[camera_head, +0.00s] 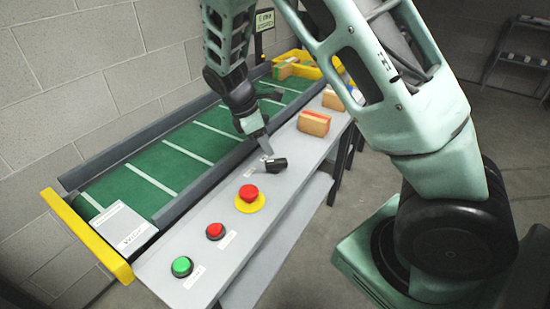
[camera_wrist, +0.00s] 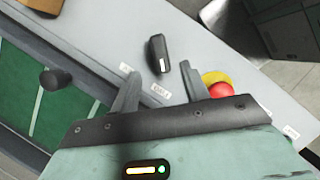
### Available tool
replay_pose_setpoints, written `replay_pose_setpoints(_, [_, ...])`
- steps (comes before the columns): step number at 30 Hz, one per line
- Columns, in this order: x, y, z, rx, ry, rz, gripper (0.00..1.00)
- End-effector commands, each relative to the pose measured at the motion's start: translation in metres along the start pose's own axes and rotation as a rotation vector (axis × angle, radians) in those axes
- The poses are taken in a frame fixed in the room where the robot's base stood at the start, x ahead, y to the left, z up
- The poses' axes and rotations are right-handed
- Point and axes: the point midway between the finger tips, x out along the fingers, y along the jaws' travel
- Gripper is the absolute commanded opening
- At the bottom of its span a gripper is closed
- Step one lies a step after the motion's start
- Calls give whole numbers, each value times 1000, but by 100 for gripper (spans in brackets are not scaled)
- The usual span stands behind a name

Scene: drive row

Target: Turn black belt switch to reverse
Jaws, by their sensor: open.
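The black belt switch (camera_head: 274,164) is a dark rotary handle on the grey panel beside the green belt (camera_head: 148,182). In the wrist view the switch (camera_wrist: 157,54) shows as a black elongated knob with a white mark at its near end. Small white labels lie around it, too blurred to read. My gripper (camera_wrist: 158,84) is open, with one finger on each side of the near end of the switch in that view. In the head view my gripper (camera_head: 266,148) points down close to the switch. I cannot tell whether a finger touches it.
A red mushroom button (camera_head: 249,193) on a yellow base sits close to the switch. A red button (camera_head: 215,230) and a green button (camera_head: 182,266) are nearer. A dark knob (camera_wrist: 55,80) shows over the belt.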

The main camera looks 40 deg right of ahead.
Motion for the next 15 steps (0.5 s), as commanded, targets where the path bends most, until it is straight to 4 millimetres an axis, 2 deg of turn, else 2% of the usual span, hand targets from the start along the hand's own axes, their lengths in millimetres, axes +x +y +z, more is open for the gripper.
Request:
replay_pose_setpoints(1, [12,-1,1,0,-4,-4,45])
replay_pose_setpoints(6, [43,-1,1,1,-3,-4,45])
replay_pose_setpoints(10, [60,0,0,2,-1,-2,45])
replay_pose_setpoints(15, [71,0,0,1,0,0,45])
